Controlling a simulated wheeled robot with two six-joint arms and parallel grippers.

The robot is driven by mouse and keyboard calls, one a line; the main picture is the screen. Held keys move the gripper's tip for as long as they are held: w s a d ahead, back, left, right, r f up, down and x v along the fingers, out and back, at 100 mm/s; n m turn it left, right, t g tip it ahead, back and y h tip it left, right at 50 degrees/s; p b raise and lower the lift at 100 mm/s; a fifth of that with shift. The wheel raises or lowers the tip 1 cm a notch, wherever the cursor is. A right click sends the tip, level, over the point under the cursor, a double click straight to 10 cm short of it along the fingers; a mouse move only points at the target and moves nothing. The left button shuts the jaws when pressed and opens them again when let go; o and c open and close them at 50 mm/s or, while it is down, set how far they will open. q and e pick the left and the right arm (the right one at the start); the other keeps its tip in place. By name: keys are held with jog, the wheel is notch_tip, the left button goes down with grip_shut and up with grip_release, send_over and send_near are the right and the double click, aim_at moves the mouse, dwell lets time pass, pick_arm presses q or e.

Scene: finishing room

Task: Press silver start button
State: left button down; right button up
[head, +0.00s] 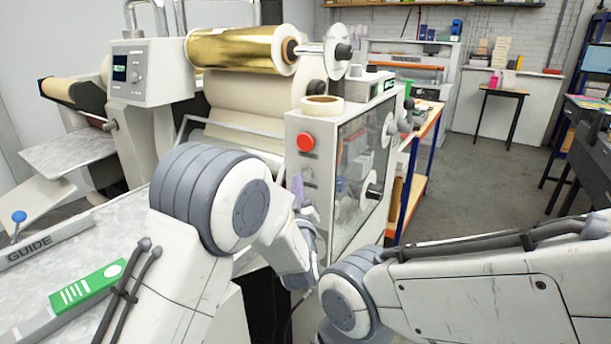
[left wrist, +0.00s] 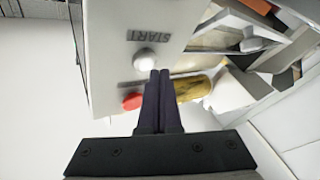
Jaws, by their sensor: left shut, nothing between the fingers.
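The silver start button (left wrist: 151,59) is a round, shiny knob on a pale panel in the left wrist view, next to the word START, which appears upside down. My left gripper (left wrist: 160,74) is shut and empty, its dark fingertips just below the button in that picture. I cannot tell whether they touch it. A red button (left wrist: 132,101) sits close by, left of the fingers. The red button also shows on the machine's front panel in the head view (head: 305,141). There the silver button is not clear beside my left wrist. My right gripper is out of view.
The machine carries a gold foil roll (head: 236,48) and a tape roll (head: 322,104). A clear side panel (head: 357,160) covers its reels. A metal bed with a GUIDE bar (head: 48,243) lies at left. Open floor (head: 465,190) is at right.

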pick_arm(q)
jog(key=shift+w+d, duration=0.1)
jog(key=shift+w+d+b, duration=0.15)
jog(key=shift+w+b, duration=0.1)
jog(key=shift+b, duration=0.05)
